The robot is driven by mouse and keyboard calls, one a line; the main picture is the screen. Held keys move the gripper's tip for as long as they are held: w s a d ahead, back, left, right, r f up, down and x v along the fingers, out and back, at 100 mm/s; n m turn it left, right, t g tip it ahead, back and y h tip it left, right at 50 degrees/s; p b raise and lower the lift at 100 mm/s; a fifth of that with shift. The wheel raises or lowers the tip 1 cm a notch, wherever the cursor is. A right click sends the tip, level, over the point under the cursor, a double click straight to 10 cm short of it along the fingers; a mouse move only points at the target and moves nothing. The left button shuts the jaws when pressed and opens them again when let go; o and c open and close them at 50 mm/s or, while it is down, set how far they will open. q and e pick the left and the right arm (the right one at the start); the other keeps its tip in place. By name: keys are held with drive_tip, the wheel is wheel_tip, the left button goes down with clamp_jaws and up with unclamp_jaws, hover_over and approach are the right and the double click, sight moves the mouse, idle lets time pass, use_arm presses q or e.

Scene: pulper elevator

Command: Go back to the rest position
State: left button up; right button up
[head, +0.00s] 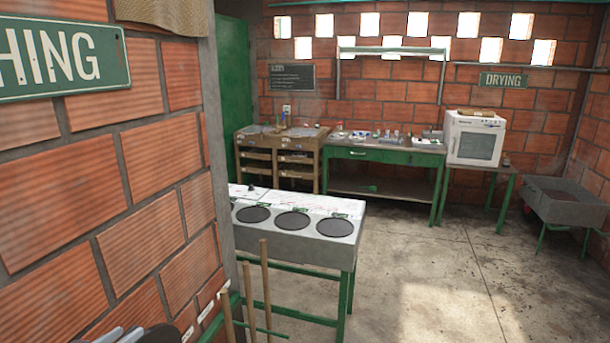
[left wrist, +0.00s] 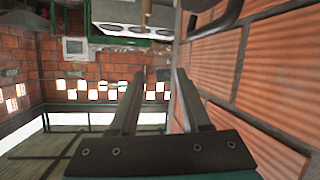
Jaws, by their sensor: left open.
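My left gripper (left wrist: 160,76) shows in the left wrist view. Its two dark fingers stand apart with nothing between them, so it is open and empty. The brick wall (left wrist: 275,75) is close on the right side of that view, and I cannot tell the exact gap to the fingers. The left wrist view shows the room upside down. In the head view only grey and dark shapes show at the bottom left edge, and I cannot tell what they are. My right gripper is in neither view.
A brick wall (head: 110,180) with a green sign (head: 62,57) fills the left. Wooden handles (head: 265,290) stand beside a counter with round dark openings (head: 315,252). Behind are a green table (head: 385,155), a white oven (head: 474,138) and a grey trough (head: 568,207). The concrete floor (head: 450,270) is clear.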

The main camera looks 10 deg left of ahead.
use_arm(q)
drive_tip(key=s+d+f+m+g, duration=0.1)
drive_tip(key=s+d+f+g, duration=0.55)
drive_tip(key=d, duration=0.65)
drive_tip(key=s+d+m+g+h, duration=0.1)
drive_tip(key=s+d+m+g, duration=0.1)
drive_tip(key=s+d, duration=0.45)
drive_tip(key=s+d+m+g, duration=0.2)
drive_tip(key=s+d, duration=0.2)
drive_tip(key=d, duration=0.5)
wheel_tip(320, 180, down, 31)
drive_tip(key=s+g+b, duration=0.1)
drive_tip(key=s+b, duration=0.2)
drive_tip(key=b, duration=0.5)
drive_tip(key=s+a+f+b, duration=0.1)
drive_tip(key=s+f+b, duration=0.3)
drive_tip(key=s+f, duration=0.3)
drive_tip(key=s+a+f+g+b, duration=0.1)
drive_tip(key=s+f+b, duration=0.2)
drive_tip(key=s+f, duration=0.5)
wheel_tip(320, 180, down, 6)
drive_tip(key=shift+a+f+b, duration=0.2)
drive_tip(key=shift+a+b, duration=0.15)
